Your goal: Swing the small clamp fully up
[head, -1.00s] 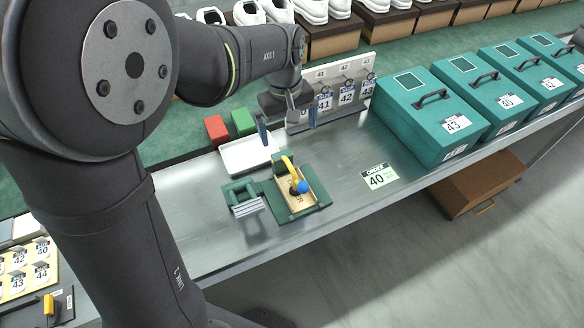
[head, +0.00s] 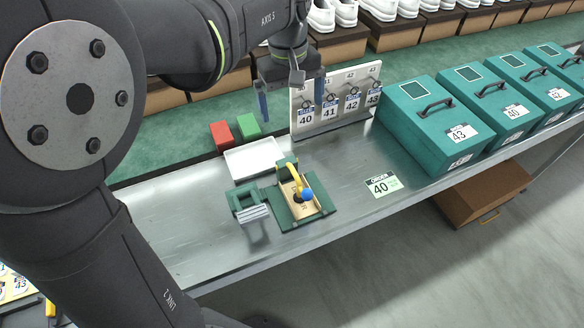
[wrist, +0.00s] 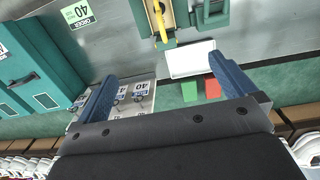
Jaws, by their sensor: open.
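The small clamp is a yellow lever (head: 294,179) with a blue knob (head: 308,195) at its end, mounted on a green fixture (head: 316,208) with a tan plate. The lever lies low over the plate, with the knob toward the front. In the wrist view the yellow lever (wrist: 160,20) shows at the top edge, partly cut off. My gripper (head: 291,103) is open and empty, above and behind the fixture, near the tag board. Its two blue fingers also show in the wrist view (wrist: 160,82), wide apart, with nothing between them.
A green block holder (head: 238,201) stands left of the fixture. A white tray (head: 254,158), red block (head: 221,135) and green block (head: 248,125) lie behind it. The tag board (head: 330,130) stands near my gripper. Teal boxes (head: 425,130) line the right. An order card (head: 381,186) lies on the bench.

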